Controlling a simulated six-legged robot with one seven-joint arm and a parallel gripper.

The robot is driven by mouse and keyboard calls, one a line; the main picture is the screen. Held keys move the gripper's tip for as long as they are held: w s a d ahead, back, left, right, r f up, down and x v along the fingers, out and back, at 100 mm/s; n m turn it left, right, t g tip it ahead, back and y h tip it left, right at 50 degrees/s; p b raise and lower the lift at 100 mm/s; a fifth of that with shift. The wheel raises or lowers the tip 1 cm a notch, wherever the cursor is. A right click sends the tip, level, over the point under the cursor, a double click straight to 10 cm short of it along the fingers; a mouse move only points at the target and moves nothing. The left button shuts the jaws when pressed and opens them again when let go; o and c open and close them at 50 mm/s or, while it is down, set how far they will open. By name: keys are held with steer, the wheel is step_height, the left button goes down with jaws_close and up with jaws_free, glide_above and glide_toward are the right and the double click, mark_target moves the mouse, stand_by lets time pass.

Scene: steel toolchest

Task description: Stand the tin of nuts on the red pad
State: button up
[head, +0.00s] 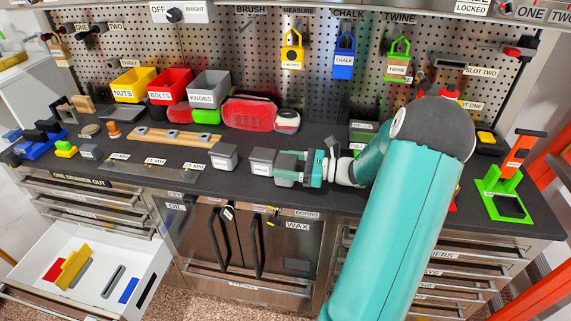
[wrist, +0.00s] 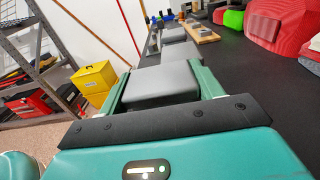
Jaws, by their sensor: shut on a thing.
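My gripper (head: 288,168) is low over the dark worktop, near its front edge, at the middle of the head view. It is shut on a grey tin (wrist: 160,85), which sits between the green fingers in the wrist view. The held tin's label is too small to read, so I cannot tell if it is the nuts. Two similar grey tins, a near one (head: 262,161) and a farther one (head: 222,157), stand to the left of it. A sliver of red (head: 452,205) shows beside my arm at right; I cannot tell whether it is the red pad, as my arm hides much there.
Yellow (head: 132,86), red (head: 170,86) and grey (head: 209,90) bins stand at the back. A wooden strip (head: 175,138) lies left of the tins. A green stand (head: 503,195) is at far right. An open white drawer (head: 140,262) juts out at lower left.

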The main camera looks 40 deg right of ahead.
steer(key=shift+w+f, duration=0.1)
steer(key=shift+f, duration=0.1)
steer(key=o, duration=0.7)
steer(key=shift+f, duration=0.1)
steer(key=o, duration=0.5)
